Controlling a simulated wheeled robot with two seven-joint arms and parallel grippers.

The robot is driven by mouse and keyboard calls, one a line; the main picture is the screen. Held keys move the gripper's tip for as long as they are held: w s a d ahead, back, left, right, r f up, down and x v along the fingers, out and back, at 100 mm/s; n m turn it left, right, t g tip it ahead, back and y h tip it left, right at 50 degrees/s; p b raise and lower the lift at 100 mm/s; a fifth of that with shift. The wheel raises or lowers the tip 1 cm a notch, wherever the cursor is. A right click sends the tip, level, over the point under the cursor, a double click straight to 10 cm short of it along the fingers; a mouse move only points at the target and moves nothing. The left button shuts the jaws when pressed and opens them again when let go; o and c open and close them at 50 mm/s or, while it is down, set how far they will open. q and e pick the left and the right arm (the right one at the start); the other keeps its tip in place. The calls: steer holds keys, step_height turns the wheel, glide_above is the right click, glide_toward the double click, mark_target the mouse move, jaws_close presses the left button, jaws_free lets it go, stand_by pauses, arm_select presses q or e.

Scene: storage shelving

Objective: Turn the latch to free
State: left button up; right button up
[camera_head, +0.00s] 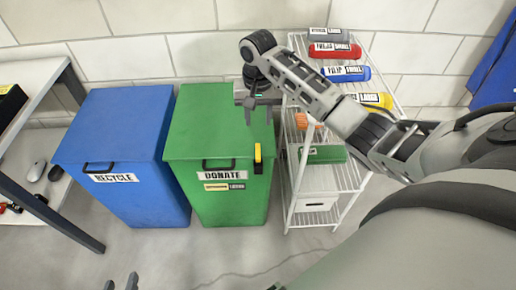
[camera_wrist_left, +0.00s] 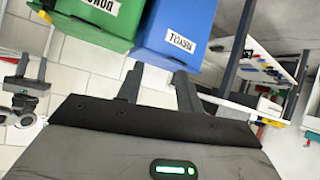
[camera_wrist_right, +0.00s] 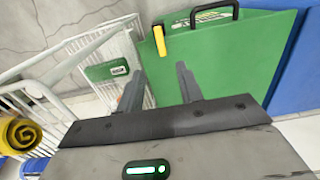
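The green DONATE bin (camera_head: 218,120) stands in the middle with its lid down. A yellow and black latch (camera_head: 258,158) sits upright at the lid's front right edge; it also shows in the right wrist view as the yellow piece (camera_wrist_right: 160,40). My right gripper (camera_head: 256,112) is over the right part of the lid, behind the latch in the head view and apart from it. Its fingers (camera_wrist_right: 162,82) are spread and empty. My left gripper (camera_head: 121,283) is low at the bottom edge; its fingers (camera_wrist_left: 158,88) are apart with nothing between them.
A blue RECYCLE bin (camera_head: 118,130) stands directly left of the green bin. A white wire rack (camera_head: 290,170) with colored rolls stands close on the right, under my right arm. A table (camera_head: 45,75) is at the left. The floor in front is clear.

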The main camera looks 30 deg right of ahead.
mark_target(258, 151)
step_height(258, 151, down, 13)
steer(key=shift+f+b, duration=0.15)
steer(key=shift+b, duration=1.05)
jaws_close()
